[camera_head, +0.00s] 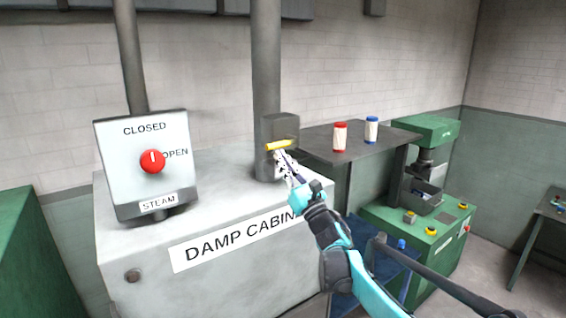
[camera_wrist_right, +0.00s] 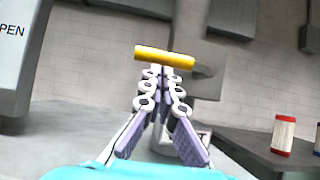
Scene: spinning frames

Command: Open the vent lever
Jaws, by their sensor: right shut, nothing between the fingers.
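The vent lever (camera_head: 279,145) is a short yellow bar on a grey box (camera_head: 283,126) fixed to the thick vertical pipe above the damp cabinet. In the right wrist view the yellow bar (camera_wrist_right: 165,56) lies nearly level, just beyond my fingertips. My right gripper (camera_head: 279,157) is shut and empty, its fingertips just below the lever at its front. It also shows in the right wrist view (camera_wrist_right: 158,76), with the fingers together. I cannot tell whether the tips touch the bar. My left gripper is not in view.
A steam panel (camera_head: 118,180) with a red knob (camera_head: 152,161), marked CLOSED and OPEN, stands left on the damp cabinet (camera_head: 135,240). A dark shelf (camera_head: 318,140) holds red (camera_head: 340,137) and blue (camera_head: 371,130) spools. A green machine (camera_head: 440,245) and a blue cart (camera_head: 362,228) stand right.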

